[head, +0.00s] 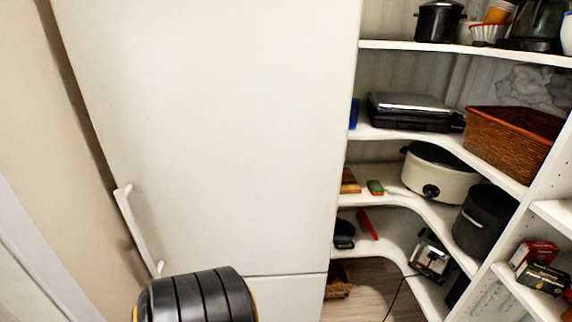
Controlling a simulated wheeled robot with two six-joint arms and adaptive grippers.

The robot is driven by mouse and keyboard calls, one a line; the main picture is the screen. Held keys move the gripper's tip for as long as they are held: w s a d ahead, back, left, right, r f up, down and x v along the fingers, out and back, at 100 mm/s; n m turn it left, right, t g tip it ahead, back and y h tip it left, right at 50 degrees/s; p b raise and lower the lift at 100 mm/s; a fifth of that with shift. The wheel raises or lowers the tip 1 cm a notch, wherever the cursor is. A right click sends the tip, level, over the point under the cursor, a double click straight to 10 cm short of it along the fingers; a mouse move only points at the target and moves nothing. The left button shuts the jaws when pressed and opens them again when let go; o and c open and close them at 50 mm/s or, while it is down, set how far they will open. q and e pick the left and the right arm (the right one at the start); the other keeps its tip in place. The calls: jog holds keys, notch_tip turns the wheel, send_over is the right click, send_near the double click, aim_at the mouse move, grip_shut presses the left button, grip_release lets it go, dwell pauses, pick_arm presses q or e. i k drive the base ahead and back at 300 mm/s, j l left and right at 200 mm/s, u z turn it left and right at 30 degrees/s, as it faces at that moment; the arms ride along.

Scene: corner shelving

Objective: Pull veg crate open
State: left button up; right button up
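No veg crate can be made out for certain in the head view. A tall white cabinet or fridge door (210,130) fills the middle and is shut. A white vertical handle (139,230) is on its lower left edge. A seam runs below the door, with a lower white panel (290,295) partly in view. A dark ribbed part of my own arm stands at the bottom, in front of the door's lower part. Neither of my gripper's fingers shows.
Curved white corner shelves (400,200) stand at the right. They hold a brown wicker basket (512,140), a white slow cooker (438,174), a black pot (484,220) and a toaster (431,256). A brown object (337,281) is on the wooden floor. A beige wall is at left.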

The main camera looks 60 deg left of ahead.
aim_at(330, 273)
jog(key=u, duration=1.4)
jog(key=i+l+u, duration=0.15)
jog(key=u, duration=0.25)
jog(key=l, duration=0.1)
